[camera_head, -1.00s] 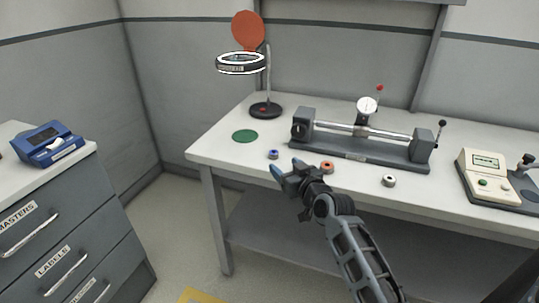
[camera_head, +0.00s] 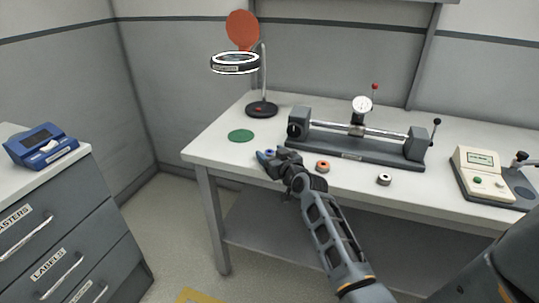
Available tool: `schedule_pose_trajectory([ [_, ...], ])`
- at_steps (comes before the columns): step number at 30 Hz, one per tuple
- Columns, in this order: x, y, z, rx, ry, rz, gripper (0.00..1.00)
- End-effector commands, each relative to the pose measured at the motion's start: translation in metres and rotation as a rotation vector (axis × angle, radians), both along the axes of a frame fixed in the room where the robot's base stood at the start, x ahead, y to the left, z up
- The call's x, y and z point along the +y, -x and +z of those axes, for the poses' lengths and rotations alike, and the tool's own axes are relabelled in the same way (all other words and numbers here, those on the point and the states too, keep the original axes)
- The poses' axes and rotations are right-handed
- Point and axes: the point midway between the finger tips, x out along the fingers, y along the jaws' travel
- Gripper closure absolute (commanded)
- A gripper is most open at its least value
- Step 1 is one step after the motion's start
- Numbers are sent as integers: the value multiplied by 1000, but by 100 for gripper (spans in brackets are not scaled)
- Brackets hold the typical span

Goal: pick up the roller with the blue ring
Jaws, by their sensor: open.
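The roller with the blue ring (camera_head: 268,152) stands near the front edge of the white bench, at its left part. Only its top shows; my gripper hides most of it. My gripper (camera_head: 266,156) is open, with its blue-tipped fingers at the roller. I cannot tell whether the fingers touch it or stand around it. A roller with an orange-red ring (camera_head: 322,166) stands just right of my gripper. A roller with a pale grey ring (camera_head: 384,179) stands farther right.
A bench-centre fixture with a dial gauge (camera_head: 361,104) stands behind the rollers. A green disc (camera_head: 240,136) lies on the bench (camera_head: 214,148) at left. A ring-lamp magnifier (camera_head: 235,63) rises at the back left. A beige meter (camera_head: 478,173) stands at right.

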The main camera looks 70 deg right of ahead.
Motion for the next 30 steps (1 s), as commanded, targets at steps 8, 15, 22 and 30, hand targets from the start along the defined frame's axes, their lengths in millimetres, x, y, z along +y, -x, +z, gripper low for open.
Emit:
schedule_pose_trajectory([
  [8,0,0,0,0,0,0,56],
  [15,0,0,0,0,0,0,79],
  [22,0,0,0,0,0,0,98],
  [30,0,0,3,-1,1,0,98],
])
